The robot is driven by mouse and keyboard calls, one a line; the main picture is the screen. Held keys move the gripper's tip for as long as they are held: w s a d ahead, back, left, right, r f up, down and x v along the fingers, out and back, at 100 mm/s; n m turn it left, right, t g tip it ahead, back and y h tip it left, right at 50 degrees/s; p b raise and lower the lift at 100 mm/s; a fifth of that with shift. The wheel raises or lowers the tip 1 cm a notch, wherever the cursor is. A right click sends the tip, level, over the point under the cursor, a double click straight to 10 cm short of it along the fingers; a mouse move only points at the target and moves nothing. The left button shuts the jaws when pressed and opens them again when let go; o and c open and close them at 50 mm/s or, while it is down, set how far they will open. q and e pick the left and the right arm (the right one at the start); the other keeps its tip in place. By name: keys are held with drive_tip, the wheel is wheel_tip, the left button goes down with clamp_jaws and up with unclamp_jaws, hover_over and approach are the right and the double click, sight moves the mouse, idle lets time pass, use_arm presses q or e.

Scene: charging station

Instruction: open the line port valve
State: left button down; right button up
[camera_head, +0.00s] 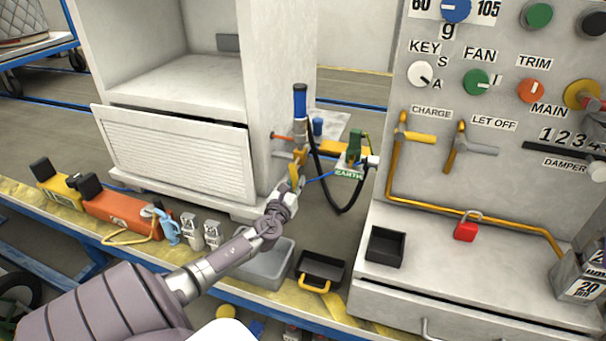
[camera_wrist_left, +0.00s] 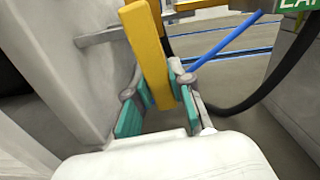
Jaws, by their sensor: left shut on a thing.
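The line port valve has a yellow lever (camera_head: 299,160) that hangs down below a blue-topped fitting (camera_head: 300,103) at the corner of the white cabinet. In the left wrist view the lever (camera_wrist_left: 146,45) is a flat yellow bar, slightly tilted, running down between the teal finger pads. My left gripper (camera_head: 294,187) is shut on its lower end; the fingers (camera_wrist_left: 162,97) sit on both sides of the bar. The lever's pivot is out of the wrist view. My right gripper is not in view.
A black hose (camera_head: 343,208) loops just right of the lever, near a green EARTH clamp (camera_head: 355,147). The white cabinet (camera_head: 265,105) stands close on the left. A grey bin (camera_head: 262,264) and a black tray (camera_head: 320,268) lie below. The control panel (camera_head: 450,85) stands at right.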

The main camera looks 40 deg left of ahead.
use_arm(q)
drive_tip(key=shift+s+a+f+m, duration=0.2)
drive_tip(key=shift+a+m, duration=0.1)
drive_tip(key=shift+m, duration=0.4)
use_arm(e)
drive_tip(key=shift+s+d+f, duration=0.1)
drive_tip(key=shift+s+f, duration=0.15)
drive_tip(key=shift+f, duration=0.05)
use_arm(q)
drive_tip(key=c, duration=1)
unclamp_jaws()
drive_tip(key=shift+r, duration=0.1)
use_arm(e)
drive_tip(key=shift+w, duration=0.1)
use_arm(q)
drive_tip(key=v, duration=1.2)
